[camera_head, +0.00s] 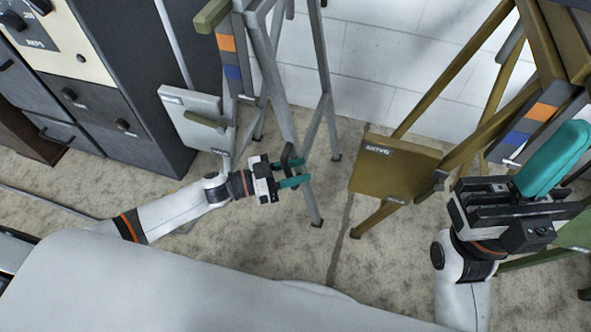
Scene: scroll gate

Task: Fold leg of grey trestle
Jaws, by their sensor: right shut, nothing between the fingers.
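The grey trestle (269,75) stands upright left of centre, its legs spread on the floor. Its near leg (308,195) slants down to the right to a dark foot. My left gripper (292,173) is at this leg, its teal fingers apart, one above the other. A small dark grey handle-like part (289,156) is beside the upper finger. I cannot tell whether the fingers touch the leg or the handle. My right gripper (553,160) is shut and empty at the right, in front of a brown trestle, far from the grey one.
A brown trestle (545,45) with a labelled brown plate (394,165) stands at the right. A grey plate (193,120) is left of the grey trestle. Dark cabinets (110,105) fill the left; a white wall (375,60) is behind. Floor between the trestles is clear.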

